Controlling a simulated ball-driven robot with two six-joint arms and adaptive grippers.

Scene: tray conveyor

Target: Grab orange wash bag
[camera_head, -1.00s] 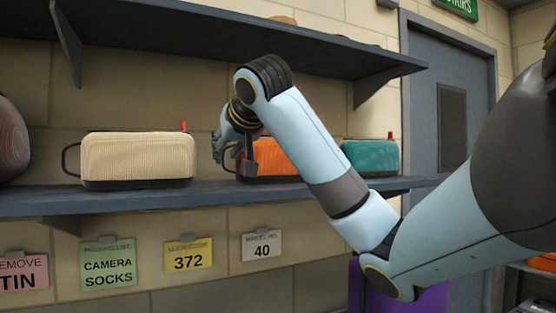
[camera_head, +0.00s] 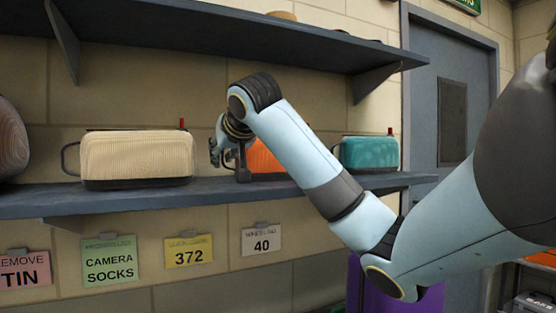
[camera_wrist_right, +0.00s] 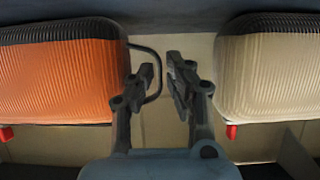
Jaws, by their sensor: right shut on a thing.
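The orange wash bag (camera_head: 262,158) stands on the lower shelf, largely hidden behind my right arm in the head view. In the right wrist view, its ribbed orange side (camera_wrist_right: 60,80) fills the left, with a dark looped handle (camera_wrist_right: 157,62) at its end. My right gripper (camera_head: 240,160) is at the bag's left end, at the handle. In the right wrist view, the fingers of my right gripper (camera_wrist_right: 163,75) show a narrow gap, with the handle loop at the left finger. The gripper is shut on the bag's handle. My left gripper is out of view.
A cream bag (camera_head: 137,157) stands close on the left and a teal bag (camera_head: 370,153) on the right, both on the lower shelf (camera_head: 110,203). An upper shelf (camera_head: 230,38) overhangs. A dark rounded thing (camera_head: 12,140) is at the far left.

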